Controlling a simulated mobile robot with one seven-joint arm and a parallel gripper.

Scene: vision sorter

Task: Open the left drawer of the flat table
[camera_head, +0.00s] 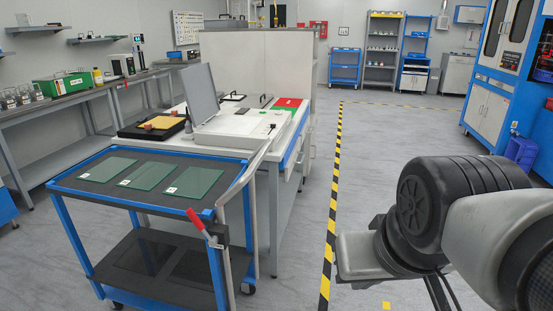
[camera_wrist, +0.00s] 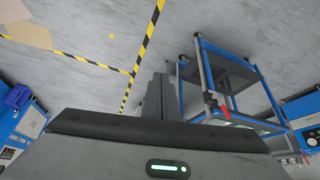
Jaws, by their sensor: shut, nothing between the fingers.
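The flat table (camera_head: 274,205) stands left of centre in the head view, behind a blue cart. Pale drawer fronts (camera_head: 293,163) show on its right side under a blue edge, seen at a steep angle. They look closed, but their handles are too small to make out clearly. My gripper (camera_wrist: 157,98) shows in the wrist view as dark fingers held together, with nothing between them. Floor lies beyond it, and it is apart from the table. In the head view my arm fills the lower right, and the gripper cannot be made out there.
The blue cart (camera_head: 230,168) with several glass plates stands in front of the table; it also shows in the wrist view (camera_wrist: 190,85). A yellow-black floor stripe (camera_head: 331,215) runs right of the table. Floor there is clear. Blue cabinets (camera_head: 487,110) stand far right.

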